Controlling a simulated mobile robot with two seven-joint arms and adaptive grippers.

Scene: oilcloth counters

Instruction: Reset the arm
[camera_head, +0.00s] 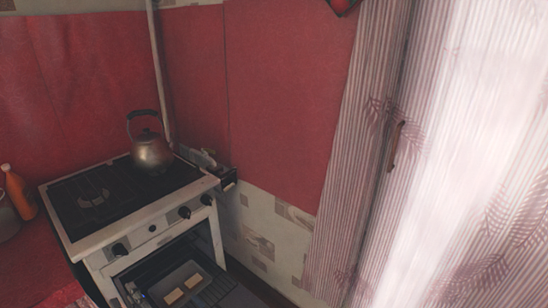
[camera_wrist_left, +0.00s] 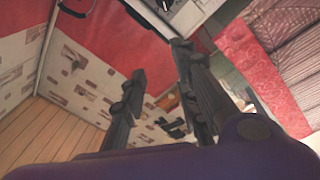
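My left gripper (camera_wrist_left: 160,62) shows in the left wrist view, with its two dark fingers apart and a clear gap between the tips. I see nothing held between them. My arm's dark purple body fills the bottom of that view. In the head view I cannot clearly pick out the left arm or its gripper. My right arm and gripper are in neither view.
A white stove (camera_head: 150,232) with a metal kettle (camera_head: 152,152) stands left of centre. An orange bottle (camera_head: 20,195) stands at far left. A striped curtain (camera_head: 350,150) hangs at the right.

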